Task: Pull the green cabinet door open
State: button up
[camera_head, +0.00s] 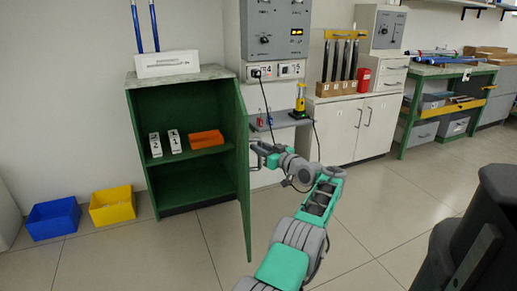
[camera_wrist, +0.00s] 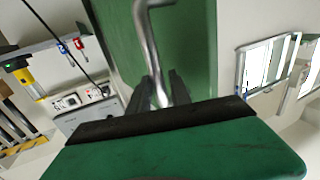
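The green cabinet (camera_head: 170,186) stands against the wall, with its inside and middle shelf in plain view. Its green door (camera_head: 243,175) is hinged on the right and stands wide open, seen nearly edge-on in the head view. My gripper (camera_head: 262,149) is at the outer side of the door, at handle height. In the wrist view the metal door handle (camera_wrist: 148,45) runs down between the two dark fingers of my gripper (camera_wrist: 160,92). The fingers appear closed on it from both sides. The green door face (camera_wrist: 112,38) is behind the handle.
Two white boxes (camera_head: 174,141) and an orange box (camera_head: 206,139) are on the cabinet shelf. A blue bin (camera_head: 53,219) and a yellow bin (camera_head: 112,206) stand on the floor to the left. Floor (camera_head: 180,255) before the cabinet is clear. A white cabinet (camera_head: 355,130) stands right.

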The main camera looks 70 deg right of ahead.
jog(key=shift+o, duration=1.2)
jog(key=shift+f, duration=0.15)
jog(key=shift+s+a, duration=0.1)
jog(key=p+v, duration=0.2)
jog(key=v, duration=0.5)
jog(key=shift+s, duration=0.25)
jog(key=shift+a, duration=0.1)
jog(key=shift+c, duration=0.4)
